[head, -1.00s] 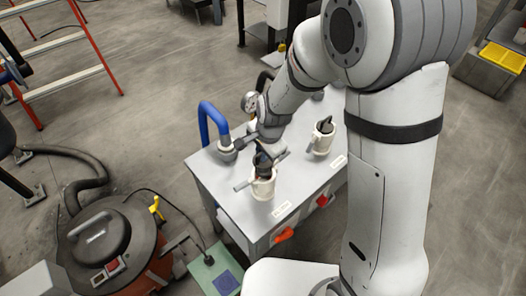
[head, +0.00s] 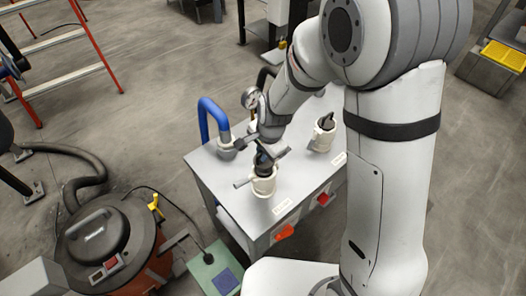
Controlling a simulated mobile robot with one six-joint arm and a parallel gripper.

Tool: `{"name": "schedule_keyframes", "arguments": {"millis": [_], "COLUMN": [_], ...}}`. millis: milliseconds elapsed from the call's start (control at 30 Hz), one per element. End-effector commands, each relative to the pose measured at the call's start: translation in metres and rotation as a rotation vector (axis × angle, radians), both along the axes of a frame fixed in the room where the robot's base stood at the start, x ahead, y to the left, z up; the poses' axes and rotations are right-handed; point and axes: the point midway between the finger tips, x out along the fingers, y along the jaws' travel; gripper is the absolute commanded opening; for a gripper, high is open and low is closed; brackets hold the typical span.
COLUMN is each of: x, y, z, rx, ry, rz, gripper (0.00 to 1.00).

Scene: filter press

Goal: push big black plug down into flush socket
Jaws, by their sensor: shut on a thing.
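The big black plug (head: 262,168) stands in the near cream-white socket (head: 264,187) on top of the grey cabinet. Its lower part is hidden inside the socket's rim. My gripper (head: 263,153) is right above the socket, shut on the black plug from above. The fingers are small and partly hidden by the wrist, so the exact grip does not show. I cannot tell how deep the plug sits.
A second cream socket (head: 323,138) with a black piece stands behind to the right. A blue hose (head: 204,115) bends into a grey fitting (head: 228,146) at left. Red-orange handles (head: 285,232) are on the cabinet front. A round vacuum (head: 112,245) stands at lower left.

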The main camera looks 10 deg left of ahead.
Motion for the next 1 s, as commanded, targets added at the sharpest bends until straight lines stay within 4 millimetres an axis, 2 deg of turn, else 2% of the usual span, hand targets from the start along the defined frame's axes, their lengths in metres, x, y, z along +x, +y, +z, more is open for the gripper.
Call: {"name": "schedule_keyframes", "arguments": {"millis": [600,1000], "x": [0.0,0.0], "y": [0.0,0.0], "z": [-0.016,-0.016], "rx": [0.0,0.0], "ry": [0.0,0.0], "rz": [-0.001,-0.001], "gripper": [0.0,0.0]}}
